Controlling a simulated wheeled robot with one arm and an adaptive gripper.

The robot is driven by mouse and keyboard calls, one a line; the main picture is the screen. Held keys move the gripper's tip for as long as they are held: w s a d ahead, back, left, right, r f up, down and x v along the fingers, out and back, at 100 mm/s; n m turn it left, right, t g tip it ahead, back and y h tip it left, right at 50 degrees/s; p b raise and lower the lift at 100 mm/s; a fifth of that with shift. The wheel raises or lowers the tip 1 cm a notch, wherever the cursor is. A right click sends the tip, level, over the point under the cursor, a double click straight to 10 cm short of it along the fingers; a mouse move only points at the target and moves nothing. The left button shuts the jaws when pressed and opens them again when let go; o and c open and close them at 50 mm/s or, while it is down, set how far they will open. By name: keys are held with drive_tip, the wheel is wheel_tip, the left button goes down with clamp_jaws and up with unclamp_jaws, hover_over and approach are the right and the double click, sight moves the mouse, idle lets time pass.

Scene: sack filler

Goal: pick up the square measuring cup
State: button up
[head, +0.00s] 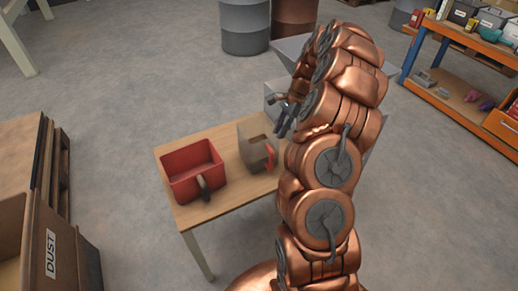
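Two square, open-topped vessels with handles stand upright on a small wooden table (225,207). One is a wide red cup (180,186) with a dark handle, at the left. The other is a taller grey-beige cup (250,153) with a red handle, at the right. I cannot tell for certain which is the square measuring cup. My gripper (281,130) hangs beyond and to the right of the grey-beige cup, apart from both cups as far as I can see. Its fingers are small, dark and partly hidden by my arm, so their opening is unclear.
A grey metal bin or machine (276,92) stands behind the table, partly hidden by my arm. A brown box marked DUST (62,255) is at the lower left. Drums (245,27) stand at the back. An orange-and-blue shelf (440,100) is at the right.

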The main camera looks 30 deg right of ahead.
sight(261, 150)
drive_tip(key=shift+x, duration=1.2)
drive_tip(key=p+x, duration=0.1)
drive_tip(key=x, duration=0.4)
drive_tip(key=shift+w+a+f+p, duration=0.1)
drive_tip(key=shift+a+f+p, duration=0.1)
drive_tip(key=shift+a+p, duration=0.2)
drive_tip(key=shift+c, duration=0.4)
clamp_jaws()
